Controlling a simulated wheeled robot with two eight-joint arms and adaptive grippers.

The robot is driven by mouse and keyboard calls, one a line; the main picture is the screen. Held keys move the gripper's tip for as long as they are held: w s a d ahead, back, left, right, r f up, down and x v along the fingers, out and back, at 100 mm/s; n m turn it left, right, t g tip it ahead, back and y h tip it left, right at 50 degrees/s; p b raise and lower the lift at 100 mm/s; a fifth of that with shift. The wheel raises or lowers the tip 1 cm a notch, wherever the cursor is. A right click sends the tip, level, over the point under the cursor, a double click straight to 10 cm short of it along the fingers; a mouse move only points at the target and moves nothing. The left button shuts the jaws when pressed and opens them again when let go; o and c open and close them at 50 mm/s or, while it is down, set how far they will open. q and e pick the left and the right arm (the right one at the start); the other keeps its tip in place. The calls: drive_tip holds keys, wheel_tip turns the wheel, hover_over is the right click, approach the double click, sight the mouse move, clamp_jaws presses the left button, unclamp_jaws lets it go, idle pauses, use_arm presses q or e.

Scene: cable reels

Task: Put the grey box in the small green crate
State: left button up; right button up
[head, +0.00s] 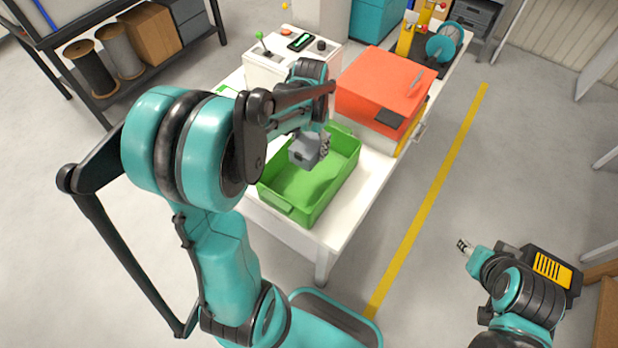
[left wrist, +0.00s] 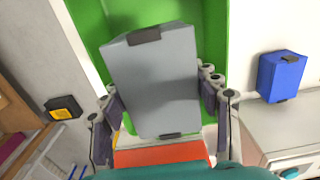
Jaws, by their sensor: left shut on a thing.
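The grey box (head: 303,153) is held in my left gripper (head: 318,148), over the small green crate (head: 331,200). In the left wrist view the grey box (left wrist: 155,85) sits between the two fingers, with dark patches at its ends. The green crate (left wrist: 214,20) shows behind it. The crate stands on a white table, and the part of its floor I can see is bare. The box appears to be above the crate floor; I cannot tell the exact gap. My right gripper (head: 465,246) is small in the head view, over the floor, away from the table.
An orange-lidded case (head: 380,85) stands close behind the crate. A white control box (head: 285,65) with a green-knobbed lever is at the table's far left. A shelf with reels (head: 90,72) stands back left.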

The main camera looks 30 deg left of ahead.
use_arm(q)
drive_tip(key=shift+s+d+f, duration=0.1)
drive_tip(key=shift+d+f, duration=0.05)
drive_tip(key=shift+f, duration=0.6)
drive_tip(key=f, duration=0.1)
drive_tip(key=f+b, duration=0.2)
drive_tip(key=shift+w+a, duration=0.25)
drive_tip(key=b, duration=0.3)
hover_over(310, 179)
wheel_tip(310, 179, down, 7)
drive_tip(key=shift+s+r, duration=0.1)
wheel_tip(310, 179, down, 3)
drive_tip(key=shift+r+b, duration=0.1)
drive_tip(key=shift+b, duration=0.4)
drive_tip(key=shift+r, duration=0.1)
drive_tip(key=o, duration=0.8)
drive_tip(key=shift+f, duration=0.2)
drive_tip(key=o, duration=0.5)
drive_tip(key=shift+c, duration=0.2)
